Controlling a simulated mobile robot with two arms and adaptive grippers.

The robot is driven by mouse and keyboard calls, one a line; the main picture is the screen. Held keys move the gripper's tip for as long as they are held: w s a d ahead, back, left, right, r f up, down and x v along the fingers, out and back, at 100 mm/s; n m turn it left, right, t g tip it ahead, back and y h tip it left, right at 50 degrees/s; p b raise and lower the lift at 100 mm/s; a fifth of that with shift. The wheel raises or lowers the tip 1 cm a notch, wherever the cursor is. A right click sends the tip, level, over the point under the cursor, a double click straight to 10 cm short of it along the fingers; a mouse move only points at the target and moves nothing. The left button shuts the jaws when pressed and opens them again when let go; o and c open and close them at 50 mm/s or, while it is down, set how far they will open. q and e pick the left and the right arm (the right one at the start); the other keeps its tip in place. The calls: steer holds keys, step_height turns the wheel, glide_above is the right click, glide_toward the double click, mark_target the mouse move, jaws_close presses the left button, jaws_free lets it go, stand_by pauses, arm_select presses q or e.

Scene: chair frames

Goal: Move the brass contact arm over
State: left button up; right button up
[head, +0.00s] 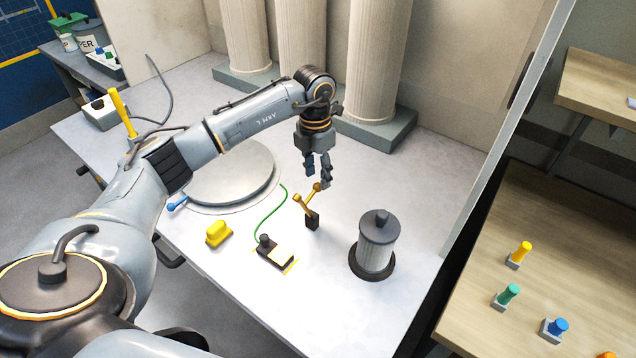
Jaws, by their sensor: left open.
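The brass contact arm (306,199) stands on a small black block (312,220) in the middle of the grey table. It is a short angled bar with rounded ends, and its upper right end points up towards my gripper. My left gripper (318,177) is open and points down just above and around that end. From this view I cannot tell whether its fingers touch the bar. My right gripper is not in view.
A ribbed grey cylinder on a dark base (377,245) stands right of the brass arm. A black device with a green wire (275,254) and a yellow block (219,234) lie left. A round grey plate (230,172) and large columns (380,65) stand behind.

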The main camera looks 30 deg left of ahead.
arm_select(q)
step_height(320, 180, up, 8)
steer(key=shift+a+f, duration=0.2)
steer(key=shift+f, duration=0.1)
stand_by(0.5)
